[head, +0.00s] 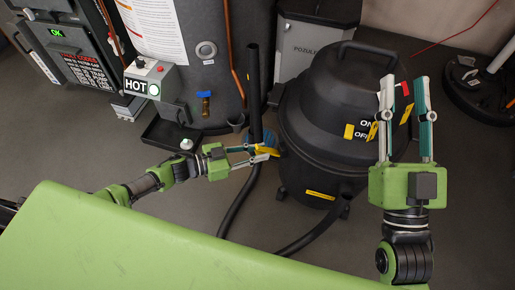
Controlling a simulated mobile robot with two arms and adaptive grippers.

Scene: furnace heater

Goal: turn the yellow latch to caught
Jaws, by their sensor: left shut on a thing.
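The black shop vacuum (322,148) stands on the floor right of centre. A yellow latch (268,151) shows at the left side of its body, between my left gripper's fingertips. My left gripper (262,153) reaches in from the left and is shut on this latch; its fingers partly hide it. I cannot tell whether the latch is caught. My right gripper (405,82) points up over the vacuum's right side, with its two fingers wide apart and nothing between them that it grips. Other yellow pieces, such as a tab (349,131), show on the vacuum's lid.
A black hose (236,200) runs from beside the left gripper down along the floor. A grey tank with a HOT box (149,82) and blue-handled valve (205,98) stands behind. My green body fills the bottom left. Floor left of the hose is clear.

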